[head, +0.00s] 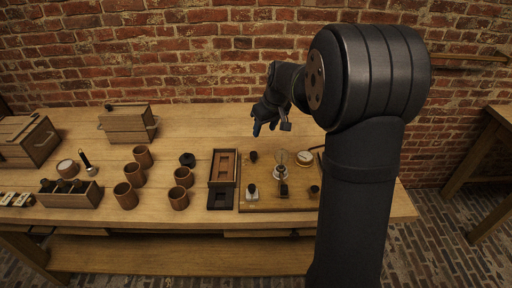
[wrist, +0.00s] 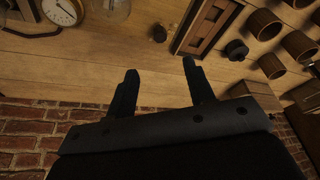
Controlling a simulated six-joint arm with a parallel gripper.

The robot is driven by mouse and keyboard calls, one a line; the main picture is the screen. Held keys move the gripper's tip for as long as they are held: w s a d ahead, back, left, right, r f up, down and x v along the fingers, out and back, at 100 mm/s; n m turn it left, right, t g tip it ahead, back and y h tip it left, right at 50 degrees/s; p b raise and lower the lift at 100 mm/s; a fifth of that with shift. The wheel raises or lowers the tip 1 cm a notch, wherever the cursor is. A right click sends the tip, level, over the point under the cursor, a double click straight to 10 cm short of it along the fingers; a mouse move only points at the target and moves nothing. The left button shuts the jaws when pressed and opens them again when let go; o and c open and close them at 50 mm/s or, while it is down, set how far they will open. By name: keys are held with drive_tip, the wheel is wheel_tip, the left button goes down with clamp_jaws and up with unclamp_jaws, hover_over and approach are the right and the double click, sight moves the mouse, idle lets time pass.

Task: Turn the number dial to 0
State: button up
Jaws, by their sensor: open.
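A round white-faced dial (head: 304,157) with a brass rim sits at the back right of a wooden board (head: 255,205) on the table. It also shows in the wrist view (wrist: 62,12) at the upper left, cut by the frame edge, with marks around its face and a dark pointer; I cannot read its setting. A separate black round knob-like piece (head: 187,159) stands left of the board, also in the wrist view (wrist: 237,49); no digits show on it. My gripper (head: 270,126) is open and empty above the back of the table, touching nothing. Its fingers (wrist: 160,68) point toward the tabletop.
A glass globe (head: 282,157) and small black-topped posts (head: 252,191) share the board. A wooden tray (head: 223,168) stands beside it. Several wooden cups (head: 143,156) and boxes (head: 127,122) fill the left. A brick wall (head: 170,60) is close behind. The table's back strip is clear.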

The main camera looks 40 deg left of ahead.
sight(253, 154)
drive_tip(key=s+a+m+t+h, duration=0.1)
drive_tip(key=s+a+m+t, duration=0.3)
drive_tip(key=m, duration=0.6)
drive_tip(key=x, duration=0.5)
drive_tip(key=s+x, duration=0.1)
drive_tip(key=x, duration=0.4)
drive_tip(key=d+x, duration=0.1)
drive_tip(key=x, duration=0.5)
drive_tip(key=shift+s+a+f, duration=0.1)
drive_tip(key=shift+f, duration=0.35)
drive_tip(key=c, duration=1)
